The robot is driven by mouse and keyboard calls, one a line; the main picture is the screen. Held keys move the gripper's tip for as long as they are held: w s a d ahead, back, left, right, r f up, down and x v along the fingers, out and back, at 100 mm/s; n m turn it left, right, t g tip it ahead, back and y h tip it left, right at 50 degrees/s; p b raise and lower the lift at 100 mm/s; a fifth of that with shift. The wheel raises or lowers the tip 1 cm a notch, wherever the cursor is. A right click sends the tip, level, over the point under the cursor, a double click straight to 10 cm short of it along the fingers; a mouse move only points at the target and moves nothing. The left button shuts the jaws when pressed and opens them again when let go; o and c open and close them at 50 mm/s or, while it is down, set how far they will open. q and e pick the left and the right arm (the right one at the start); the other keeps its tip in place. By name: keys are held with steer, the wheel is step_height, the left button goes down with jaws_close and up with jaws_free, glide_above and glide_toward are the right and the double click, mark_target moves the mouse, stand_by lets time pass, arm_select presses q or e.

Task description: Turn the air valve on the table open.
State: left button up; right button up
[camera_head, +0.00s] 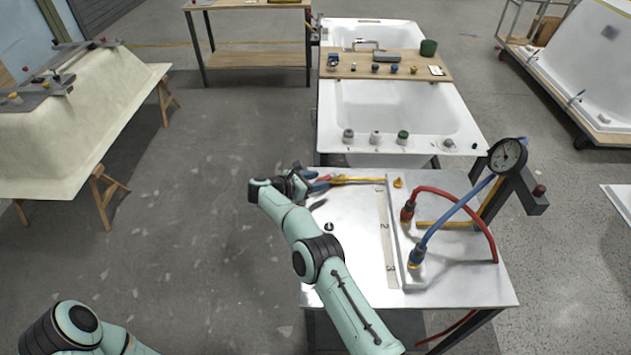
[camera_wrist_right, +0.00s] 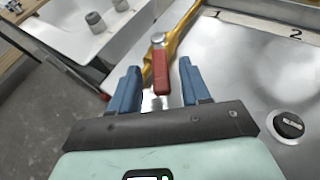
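The air valve has a red lever (camera_wrist_right: 160,72) with a silver pivot at its far end. It sits by a yellow pipe (camera_wrist_right: 183,28) at the table's far left part; in the head view this pipe (camera_head: 358,180) runs left to right and the valve is small there. My right gripper (camera_wrist_right: 158,70) is open, its two blue fingers on either side of the lever with a visible gap to each. It also shows in the head view (camera_head: 318,184) at the table's left edge. Of my left arm only links show at the bottom left; its gripper is out of view.
The metal table (camera_head: 350,272) carries a pressure gauge (camera_head: 506,154), a red hose (camera_head: 464,199), a blue hose (camera_head: 455,220) and a black knob (camera_wrist_right: 288,124). A white bathtub (camera_head: 395,105) with a wooden board (camera_head: 345,68) stands behind.

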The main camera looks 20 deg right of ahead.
steer(key=shift+s+a+r, duration=0.1)
steer(key=shift+a, duration=0.45)
arm_select(q)
steer(key=shift+s+f, duration=0.3)
steer(key=shift+s, duration=0.1)
arm_select(e)
steer(key=v, duration=1.2)
steer(key=shift+r, duration=0.2)
